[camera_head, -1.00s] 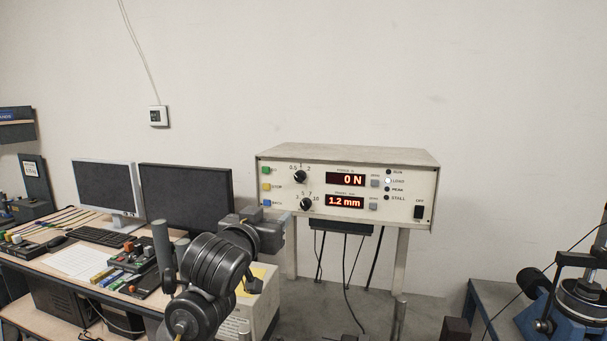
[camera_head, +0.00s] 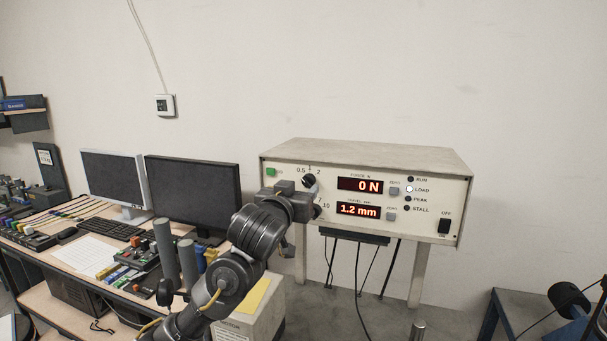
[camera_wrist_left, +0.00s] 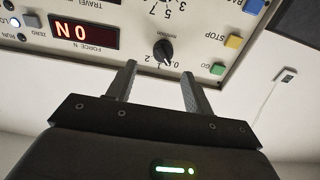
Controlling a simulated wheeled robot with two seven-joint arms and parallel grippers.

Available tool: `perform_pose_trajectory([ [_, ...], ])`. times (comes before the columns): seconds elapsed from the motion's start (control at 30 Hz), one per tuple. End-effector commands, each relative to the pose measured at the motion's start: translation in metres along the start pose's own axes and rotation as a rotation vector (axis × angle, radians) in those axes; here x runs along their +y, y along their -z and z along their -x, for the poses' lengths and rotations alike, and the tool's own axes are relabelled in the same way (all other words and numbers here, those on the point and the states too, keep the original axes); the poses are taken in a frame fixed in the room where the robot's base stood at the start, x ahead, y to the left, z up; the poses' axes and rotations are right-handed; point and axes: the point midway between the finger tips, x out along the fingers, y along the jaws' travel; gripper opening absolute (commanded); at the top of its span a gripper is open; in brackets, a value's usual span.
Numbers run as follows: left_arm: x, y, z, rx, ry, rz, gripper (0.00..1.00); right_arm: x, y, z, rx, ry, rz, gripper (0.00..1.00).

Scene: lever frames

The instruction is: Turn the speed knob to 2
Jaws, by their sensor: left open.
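A black knob (camera_head: 309,181) with a 0.5, 1, 2 scale sits at the upper left of the control box front. It shows upside down in the left wrist view (camera_wrist_left: 164,50), its pale pointer mark towards the 0.5 and 1 side. I cannot read a speed label. A second black knob (camera_head: 317,211), with a scale up to 10, is below it, partly behind my gripper. My left gripper (camera_head: 304,202) is in front of the panel, just below the upper knob. In the wrist view its open, empty fingers (camera_wrist_left: 158,70) point at that knob, apparently not around it.
The control box (camera_head: 365,149) stands on legs, with red displays (camera_head: 360,186) and a power switch (camera_head: 443,227). The green button (camera_head: 271,172) is close to my gripper. Monitors (camera_head: 193,190) and a cluttered desk are at left. Cables hang below the box.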

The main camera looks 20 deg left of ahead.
Motion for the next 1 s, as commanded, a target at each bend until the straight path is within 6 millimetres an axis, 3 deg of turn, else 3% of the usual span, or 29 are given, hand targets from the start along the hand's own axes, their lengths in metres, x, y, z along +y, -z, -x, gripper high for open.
perform_pose_trajectory([
  [0.03,-0.001,0.004,-0.01,-0.005,0.002,0.001,0.52,0.001,0.002,0.011,0.002,-0.001,0.0,0.0],
  [0.3,-0.002,0.002,-0.048,-0.004,0.003,0.001,0.52,0.004,0.014,0.028,0.016,-0.004,0.001,0.0],
  [0.73,-0.002,-0.002,-0.057,-0.001,0.002,0.002,0.52,0.003,0.013,0.03,0.015,-0.003,0.001,0.0],
  [1.0,-0.002,-0.001,-0.057,-0.001,0.003,0.002,0.16,0.003,0.012,0.03,0.014,-0.003,0.0,0.0],
])
